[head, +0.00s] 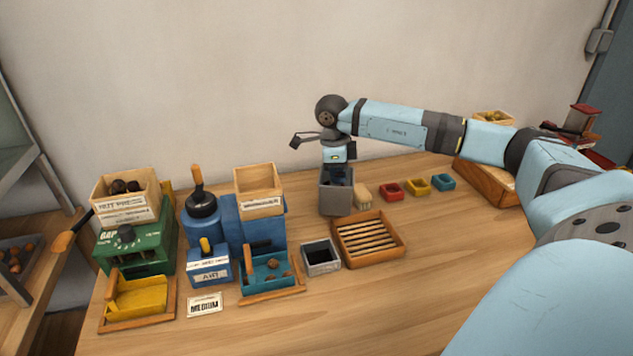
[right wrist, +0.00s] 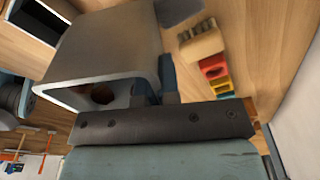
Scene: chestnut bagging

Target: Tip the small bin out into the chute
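The small grey bin (head: 336,199) is upright at the middle of the table, and I cannot tell whether its base touches the wood. My right gripper (head: 338,176) points down at its rim. In the right wrist view the bin (right wrist: 105,40) fills the upper left, with a reddish-brown piece (right wrist: 103,93) inside its mouth. The right fingers (right wrist: 157,82) are shut on one bin wall, one inside and one outside. I cannot tell for certain which part is the chute; a wooden hopper (head: 258,188) tops the blue machine (head: 232,223). My left gripper is out of view.
A slatted wooden tray (head: 398,234) and a second grey bin (head: 337,268) stand in front. A brush (head: 362,196) and red (head: 391,192), yellow (head: 417,186) and blue (head: 443,182) trays are right. A green machine (head: 140,240) is left.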

